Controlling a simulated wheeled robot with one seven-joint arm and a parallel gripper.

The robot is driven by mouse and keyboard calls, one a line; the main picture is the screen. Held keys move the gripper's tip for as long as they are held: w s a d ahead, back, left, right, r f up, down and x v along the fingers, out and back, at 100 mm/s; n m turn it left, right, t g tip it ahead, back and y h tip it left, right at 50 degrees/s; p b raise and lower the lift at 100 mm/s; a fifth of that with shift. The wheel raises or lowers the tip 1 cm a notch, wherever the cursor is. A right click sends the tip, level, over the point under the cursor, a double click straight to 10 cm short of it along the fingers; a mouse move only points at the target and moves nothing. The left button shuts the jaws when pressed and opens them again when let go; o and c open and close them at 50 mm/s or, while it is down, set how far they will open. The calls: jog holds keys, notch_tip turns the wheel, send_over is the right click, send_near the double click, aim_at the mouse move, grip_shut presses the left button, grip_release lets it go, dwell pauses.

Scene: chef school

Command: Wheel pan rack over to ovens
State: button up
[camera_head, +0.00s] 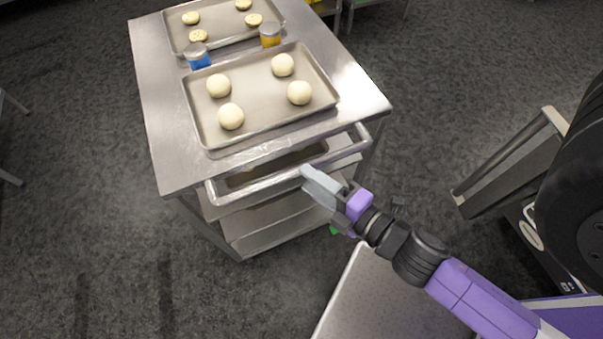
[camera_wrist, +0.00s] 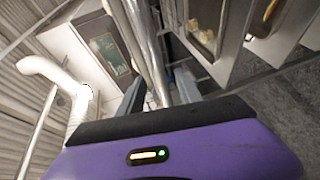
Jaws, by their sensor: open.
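The pan rack (camera_head: 160,110) is a steel cart with a flat top and open shelves below. A near tray (camera_head: 205,138) on it holds several pale dough balls, and a far tray (camera_head: 180,45) holds several flat rounds. Its handle bar (camera_head: 265,184) runs along the near side. My gripper (camera_head: 312,178) is at the right part of this bar, open. In the wrist view, the bar (camera_wrist: 150,45) passes between the spread fingers of my gripper (camera_wrist: 160,92); I cannot tell whether they touch it. No oven is clearly identifiable.
A blue-labelled can (camera_head: 198,60) and a yellow-labelled can (camera_head: 270,38) stand between the trays. Dark floor (camera_head: 90,215) is free left of the rack. Other furniture legs (camera_head: 12,178) show at the left edge. A white pipe (camera_wrist: 55,75) shows in the wrist view.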

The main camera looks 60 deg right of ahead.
jog(key=shift+v, duration=1.7)
